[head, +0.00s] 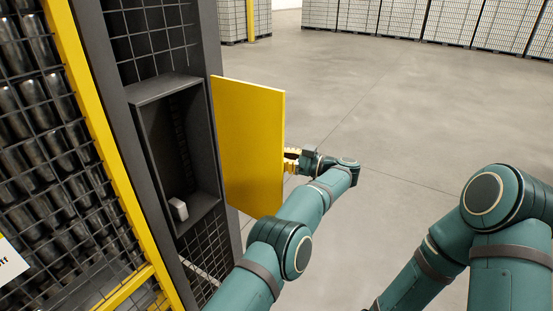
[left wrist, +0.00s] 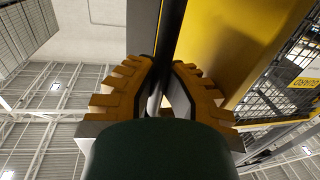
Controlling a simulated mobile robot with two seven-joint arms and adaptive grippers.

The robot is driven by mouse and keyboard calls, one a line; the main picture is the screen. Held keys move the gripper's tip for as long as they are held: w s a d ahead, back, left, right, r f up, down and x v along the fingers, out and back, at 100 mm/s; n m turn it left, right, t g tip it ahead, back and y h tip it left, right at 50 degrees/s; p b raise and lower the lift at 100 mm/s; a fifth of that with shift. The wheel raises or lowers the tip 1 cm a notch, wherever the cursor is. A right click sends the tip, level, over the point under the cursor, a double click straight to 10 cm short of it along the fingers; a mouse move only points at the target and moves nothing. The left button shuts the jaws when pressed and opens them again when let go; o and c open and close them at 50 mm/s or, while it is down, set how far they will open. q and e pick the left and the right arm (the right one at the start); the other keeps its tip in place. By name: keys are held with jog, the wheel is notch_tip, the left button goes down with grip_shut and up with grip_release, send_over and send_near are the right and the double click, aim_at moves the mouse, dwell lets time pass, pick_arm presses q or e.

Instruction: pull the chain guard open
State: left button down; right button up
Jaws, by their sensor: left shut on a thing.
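The chain guard (head: 250,140) is a flat yellow door that stands swung out from a dark housing, hinged along its left edge. In the head view my left gripper (head: 290,160) is at the door's right edge, its tip partly hidden behind the panel. In the left wrist view the left gripper (left wrist: 165,90) has its orange ribbed fingers shut on a dark bar-like handle (left wrist: 170,30) beside the yellow panel (left wrist: 230,45). My right arm shows at the right of the head view, but its gripper is out of the picture.
The open housing (head: 165,150) is a dark recess with a small light-grey block (head: 178,209) near its bottom. A yellow-framed mesh cage (head: 50,130) with rows of dark cylinders stands at left. Pallet stacks (head: 400,18) line the back. The grey floor (head: 400,110) between is clear.

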pick_arm(q)
jog(key=shift+w+d+f, duration=0.1)
jog(key=shift+w+d, duration=0.05)
jog(key=shift+d, duration=0.2)
pick_arm(e)
jog(key=shift+w+f, duration=0.15)
jog(key=shift+w, duration=0.25)
jog(key=shift+a, duration=0.1)
pick_arm(q)
jog(key=c, duration=1.3)
grip_release()
jog(key=shift+c, duration=0.2)
jog(key=o, duration=0.3)
jog(key=shift+d, duration=0.2)
jog(key=shift+o, duration=0.2)
jog(key=shift+a, duration=0.1)
pick_arm(e)
jog(key=shift+d, duration=0.2)
pick_arm(q)
jog(key=shift+w+a, duration=0.1)
jog(key=shift+a, duration=0.15)
pick_arm(e)
jog(key=shift+a, duration=0.1)
